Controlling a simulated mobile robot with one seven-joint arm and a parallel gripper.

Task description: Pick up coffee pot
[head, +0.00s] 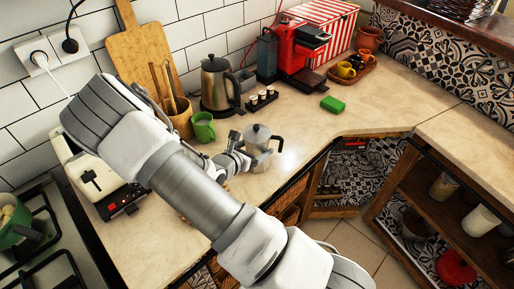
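A silver moka-style coffee pot (260,152) with a dark knob stands on the beige countertop near its front edge, in the middle of the head view. It looks upright, with its dark handle on the right. My gripper (240,157) is at the left side of the pot, very close to it or touching it. My arm crosses from the lower right and hides part of the counter. The fingertips are small and overlap the pot, so whether they are open or shut does not show.
Behind are a green mug (203,127), a steel kettle (215,82), a rack of small capsules (262,98) and a red coffee machine (295,48). A toaster (97,178) stands left. A green sponge (332,104) lies to the right. Counter right of the pot is clear.

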